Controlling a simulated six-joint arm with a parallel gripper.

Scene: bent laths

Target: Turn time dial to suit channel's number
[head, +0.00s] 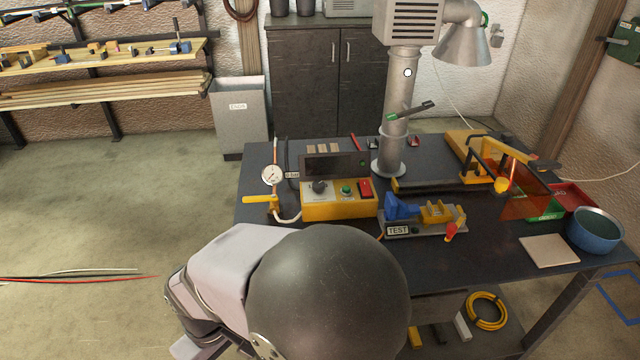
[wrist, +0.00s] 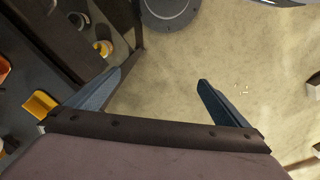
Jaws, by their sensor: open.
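A yellow control box (head: 338,205) stands on the dark workbench in the head view. On its face are a dark round dial (head: 319,187), a green button (head: 346,190) and a red switch (head: 365,187). The dial's setting and any channel number are too small to read. A dark upright panel (head: 335,165) stands behind the box. My gripper (wrist: 159,80) is open and empty in the wrist view, over the pale floor beside the bench, away from the dial. In the head view my arm hides the gripper and the bench's front left.
A pressure gauge (head: 272,175) and a yellow-handled valve (head: 259,200) stand left of the box. A metal duct (head: 397,110) rises behind it. A TEST fixture (head: 425,222) lies to the right, with a blue bowl (head: 595,230) farther right. The floor at left is mostly clear.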

